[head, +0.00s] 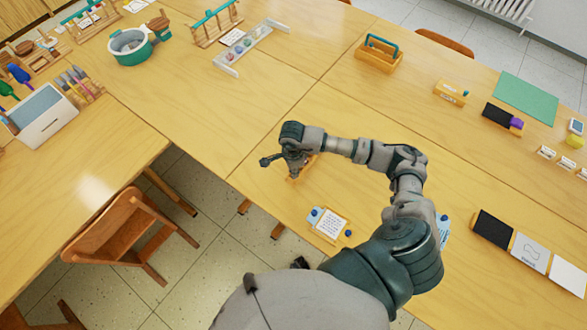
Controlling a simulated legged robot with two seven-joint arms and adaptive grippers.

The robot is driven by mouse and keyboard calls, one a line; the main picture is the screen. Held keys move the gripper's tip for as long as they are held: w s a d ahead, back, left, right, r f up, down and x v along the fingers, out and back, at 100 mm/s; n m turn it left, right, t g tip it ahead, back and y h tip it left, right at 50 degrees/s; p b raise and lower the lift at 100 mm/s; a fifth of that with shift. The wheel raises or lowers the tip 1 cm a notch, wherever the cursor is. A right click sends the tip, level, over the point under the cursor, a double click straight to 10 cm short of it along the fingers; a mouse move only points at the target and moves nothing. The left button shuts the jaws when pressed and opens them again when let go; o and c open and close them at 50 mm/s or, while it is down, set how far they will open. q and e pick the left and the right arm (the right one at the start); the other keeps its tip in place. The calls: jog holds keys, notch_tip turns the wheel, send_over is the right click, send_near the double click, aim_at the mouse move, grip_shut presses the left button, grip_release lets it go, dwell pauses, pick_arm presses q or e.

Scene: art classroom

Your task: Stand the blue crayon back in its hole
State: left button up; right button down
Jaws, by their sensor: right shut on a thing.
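My right gripper (290,172) is over the near edge of the table, left of centre, pointing down. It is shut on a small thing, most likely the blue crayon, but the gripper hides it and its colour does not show. Just below and beside the gripper is a small wooden piece (303,170), partly covered by it. I cannot make out any holes in it, nor whether the held thing touches it. My left gripper is not in view.
A printed card (330,225) with small blue items beside it lies in front of the gripper. A wooden caddy (379,55) with a blue handle stands farther back. A chair (130,235) is at lower left. The table around the gripper's far side is clear.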

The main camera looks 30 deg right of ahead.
jog(key=shift+f+b, duration=0.35)
dwell(0.7)
dwell(0.4)
jog(key=c, duration=1.1)
grip_release()
jog(key=shift+o, duration=0.2)
jog(key=shift+o, duration=1.3)
jog(key=shift+r, duration=0.15)
jog(key=shift+r+p, duration=1.9)
jog(key=shift+r, duration=1.05)
